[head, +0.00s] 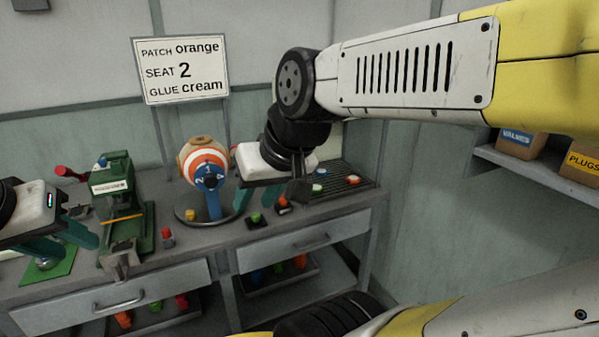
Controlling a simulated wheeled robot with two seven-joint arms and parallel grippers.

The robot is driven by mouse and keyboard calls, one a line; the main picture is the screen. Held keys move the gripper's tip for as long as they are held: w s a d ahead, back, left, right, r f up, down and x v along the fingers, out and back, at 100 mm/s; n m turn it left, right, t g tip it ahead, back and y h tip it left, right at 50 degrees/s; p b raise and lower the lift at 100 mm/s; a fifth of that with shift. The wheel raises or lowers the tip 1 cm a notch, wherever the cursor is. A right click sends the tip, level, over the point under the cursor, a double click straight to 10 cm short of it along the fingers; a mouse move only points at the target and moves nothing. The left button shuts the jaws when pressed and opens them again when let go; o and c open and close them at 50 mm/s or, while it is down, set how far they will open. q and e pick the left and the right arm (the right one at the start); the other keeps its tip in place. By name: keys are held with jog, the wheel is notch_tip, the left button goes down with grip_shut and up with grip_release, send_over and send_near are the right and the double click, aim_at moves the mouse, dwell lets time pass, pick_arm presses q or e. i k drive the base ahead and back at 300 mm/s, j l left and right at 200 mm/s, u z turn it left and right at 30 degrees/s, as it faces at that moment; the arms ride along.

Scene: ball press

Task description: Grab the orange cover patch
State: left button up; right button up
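What looks like the orange cover patch (353,180) is a small orange disc on the dark slatted rack (342,190) at the right end of the bench. My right gripper (262,200), a white body with teal fingers, is left of the rack above the bench. Its fingers look apart, with nothing seen between them; its arm hides part of the rack. My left gripper (68,240) is open at the left, near the green press (122,200).
A striped ball (203,158) sits in a stand with a blue numbered front. Small red (168,237), green (256,220) and orange-red (283,203) pieces stand along the bench front. A sign (181,70) reads patch orange, seat 2, glue cream. Boxes sit on a right shelf (540,172).

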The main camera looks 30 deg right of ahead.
aim_at(351, 178)
jog(key=u, duration=0.9)
jog(key=z, duration=2.3)
jog(key=i+l, duration=0.1)
jog(key=i, duration=0.35)
jog(key=i+l+u, duration=0.1)
jog(key=i, duration=0.3)
jog(key=i+l+u, duration=0.1)
jog(key=i, duration=0.35)
jog(key=l, duration=0.1)
